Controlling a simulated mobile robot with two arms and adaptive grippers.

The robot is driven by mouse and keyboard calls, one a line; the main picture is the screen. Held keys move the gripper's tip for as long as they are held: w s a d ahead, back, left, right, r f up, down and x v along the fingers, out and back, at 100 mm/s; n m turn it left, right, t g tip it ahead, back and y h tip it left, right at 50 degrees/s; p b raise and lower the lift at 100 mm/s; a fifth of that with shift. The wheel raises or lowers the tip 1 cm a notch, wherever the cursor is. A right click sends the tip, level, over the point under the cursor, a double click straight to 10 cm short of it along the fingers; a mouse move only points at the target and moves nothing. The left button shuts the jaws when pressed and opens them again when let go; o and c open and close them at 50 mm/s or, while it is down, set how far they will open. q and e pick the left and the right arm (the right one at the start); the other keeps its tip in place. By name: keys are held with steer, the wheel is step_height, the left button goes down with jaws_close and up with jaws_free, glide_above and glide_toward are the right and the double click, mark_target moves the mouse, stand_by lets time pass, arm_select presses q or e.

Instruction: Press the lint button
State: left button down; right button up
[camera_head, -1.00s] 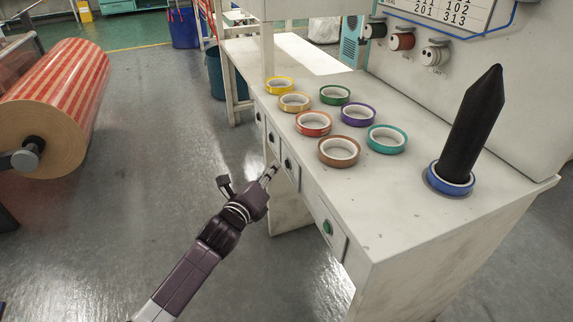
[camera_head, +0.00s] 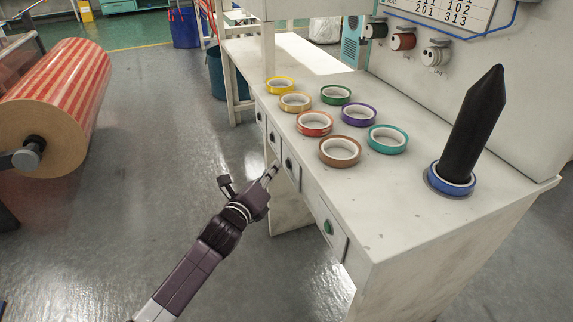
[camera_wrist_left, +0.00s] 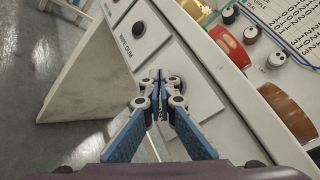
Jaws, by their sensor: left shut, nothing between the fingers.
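A row of push buttons on pale panels runs along the table's front edge. In the head view, dark buttons (camera_head: 259,116), (camera_head: 272,136) and (camera_head: 289,164) lie toward the far end, and a green button (camera_head: 328,227) is nearer. In the left wrist view one panel reads "WIPE GUM", with its dark button (camera_wrist_left: 139,29). No label I can read says lint. My left gripper (camera_head: 272,171) is shut and empty, its tips close to the third dark button. In the wrist view the tips (camera_wrist_left: 157,79) partly cover that button (camera_wrist_left: 177,84) and its label; I cannot tell whether they touch.
Several coloured tape rolls (camera_head: 340,150) lie on the white table (camera_head: 400,205). A black cone (camera_head: 470,130) stands in a blue roll (camera_head: 447,185) at the right. A large striped roll (camera_head: 65,95) is at the left. Floor around my left arm is clear.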

arm_select(q)
steer(key=shift+d, duration=0.15)
steer(key=shift+w+d, duration=0.1)
steer(key=shift+d, duration=0.15)
steer(key=shift+d, duration=0.15)
stand_by(0.4)
steer(key=shift+w+d, duration=0.1)
steer(key=shift+d, duration=0.15)
arm_select(e)
steer(key=shift+w+a+r, duration=0.1)
steer(key=shift+w+r, duration=0.1)
steer(key=shift+w, duration=0.1)
arm_select(q)
steer(key=shift+a, duration=0.15)
arm_select(e)
steer(key=shift+s, duration=0.15)
arm_select(q)
steer(key=shift+s+a+p, duration=0.25)
steer(key=shift+a+p, duration=0.25)
steer(key=shift+a, duration=0.1)
arm_select(e)
steer(key=s+f, duration=0.2)
steer(key=f, duration=0.1)
steer(key=shift+s+d, duration=0.2)
steer(key=shift+s, duration=0.2)
steer(key=shift+r, duration=0.1)
